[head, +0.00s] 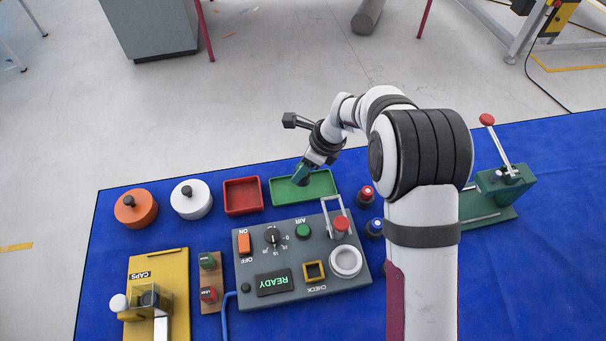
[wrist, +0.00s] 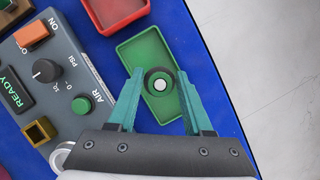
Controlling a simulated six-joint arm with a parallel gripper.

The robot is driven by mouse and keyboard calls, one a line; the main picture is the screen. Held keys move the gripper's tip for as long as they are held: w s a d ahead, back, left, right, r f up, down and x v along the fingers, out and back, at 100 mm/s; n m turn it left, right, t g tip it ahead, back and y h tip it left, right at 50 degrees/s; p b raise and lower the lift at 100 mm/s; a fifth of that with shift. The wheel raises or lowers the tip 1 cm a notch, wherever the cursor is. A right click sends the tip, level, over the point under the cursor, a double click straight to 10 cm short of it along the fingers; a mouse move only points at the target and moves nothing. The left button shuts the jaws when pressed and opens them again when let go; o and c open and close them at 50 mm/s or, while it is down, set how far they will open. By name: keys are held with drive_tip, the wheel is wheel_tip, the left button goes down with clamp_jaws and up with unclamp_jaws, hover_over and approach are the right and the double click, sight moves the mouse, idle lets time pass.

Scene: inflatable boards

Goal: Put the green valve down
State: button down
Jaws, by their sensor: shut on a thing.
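My gripper (head: 301,174) is over the green tray (head: 325,186), behind the control panel. In the wrist view its teal fingers (wrist: 160,76) are shut on the green valve (wrist: 160,85), seen from above as a dark round collar with a green ring and a pale centre. The valve is inside the outline of the green tray (wrist: 133,50). The valve's lower end is hidden, so I cannot tell whether it touches the tray floor.
The red tray (head: 243,196) adjoins on the left, with a white pot (head: 191,199) and an orange pot (head: 135,208) beyond. The grey control panel (head: 262,297) lies in front. A red-topped valve (head: 366,193) and a blue-topped valve (head: 374,228) stand to the right.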

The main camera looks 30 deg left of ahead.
wheel_tip(320, 180, down, 3)
drive_tip(key=shift+f, duration=0.2)
drive_tip(key=shift+c, duration=1.5)
unclamp_jaws()
drive_tip(key=shift+f, duration=0.15)
drive_tip(key=s+d+r+n, duration=0.1)
drive_tip(key=d+r+n, duration=0.1)
drive_tip(key=d+r, duration=1.3)
drive_tip(key=s+d+r+n+h, duration=0.1)
drive_tip(key=s+d+r+n, duration=0.4)
drive_tip(key=s+d, duration=0.55)
drive_tip(key=s+d+f+n+h, duration=0.1)
drive_tip(key=s+d+n, duration=0.2)
drive_tip(key=s+d, duration=0.4)
drive_tip(key=s, duration=0.4)
drive_tip(key=shift+t+h, duration=0.3)
